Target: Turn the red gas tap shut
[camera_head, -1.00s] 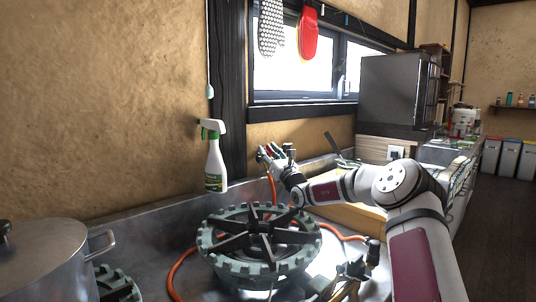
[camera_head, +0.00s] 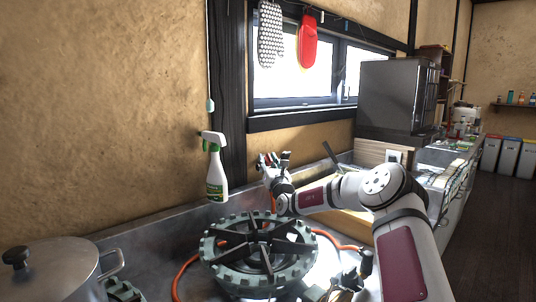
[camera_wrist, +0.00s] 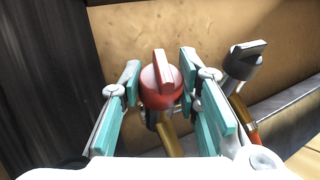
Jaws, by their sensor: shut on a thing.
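The red gas tap (camera_wrist: 158,92) is in the middle of the wrist view, with a raised, nearly upright bar on its round knob and a brass pipe below it. My gripper (camera_wrist: 161,78) has a teal-padded finger on each side of the red knob and is shut on it. In the head view my gripper (camera_head: 270,165) is at the wall behind the burner. There the red tap is mostly hidden by the fingers and too small to read.
A grey tap (camera_wrist: 243,62) stands close to the right of my right finger. A spray bottle (camera_head: 216,175) is left of my gripper, a cast-iron burner (camera_head: 258,255) with an orange hose is in front, and a steel pot (camera_head: 55,275) is at lower left.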

